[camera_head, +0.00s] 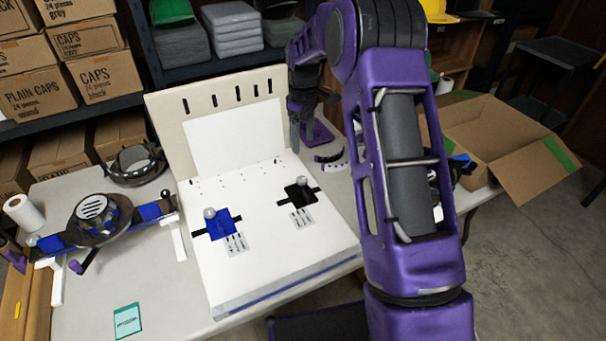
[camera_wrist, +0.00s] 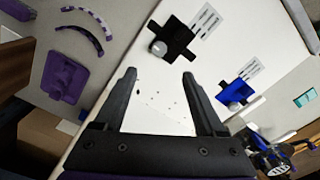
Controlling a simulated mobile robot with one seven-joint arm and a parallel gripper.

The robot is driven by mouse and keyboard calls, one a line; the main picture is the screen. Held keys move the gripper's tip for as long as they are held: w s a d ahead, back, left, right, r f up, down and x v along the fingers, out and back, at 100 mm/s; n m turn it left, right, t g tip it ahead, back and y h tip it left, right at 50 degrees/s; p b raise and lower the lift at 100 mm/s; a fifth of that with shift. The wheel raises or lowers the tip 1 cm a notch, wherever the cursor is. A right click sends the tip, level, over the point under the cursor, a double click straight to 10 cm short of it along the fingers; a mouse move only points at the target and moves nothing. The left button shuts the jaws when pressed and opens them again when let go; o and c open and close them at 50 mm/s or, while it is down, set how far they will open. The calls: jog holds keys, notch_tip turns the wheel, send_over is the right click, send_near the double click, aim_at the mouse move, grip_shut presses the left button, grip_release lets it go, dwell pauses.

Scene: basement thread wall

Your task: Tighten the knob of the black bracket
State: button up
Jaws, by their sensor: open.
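The black bracket (camera_head: 299,196) lies on the right part of the white board (camera_head: 232,272), with a round grey knob (camera_head: 300,183) on it. In the wrist view the black bracket (camera_wrist: 179,39) shows ahead of the fingers, its knob (camera_wrist: 157,48) on the left side. The blue bracket (camera_head: 222,229) with its own grey knob (camera_head: 209,213) sits to the left on the board. My gripper (camera_head: 297,128) is above the board's far right side, behind the black bracket. In the wrist view my gripper (camera_wrist: 160,74) is open and empty, apart from both brackets.
A white upright panel (camera_head: 236,140) with slots stands at the board's back. A purple stand (camera_head: 316,133) and curved strips (camera_head: 329,160) lie right of the board. A frame with a cap (camera_head: 96,218) is at left. An open carton (camera_head: 498,140) is at right.

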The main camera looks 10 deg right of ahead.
aim_at(303, 179)
notch_tip(303, 179, down, 14)
jog(key=shift+f+b, duration=0.1)
jog(key=shift+b, duration=0.45)
grip_shut()
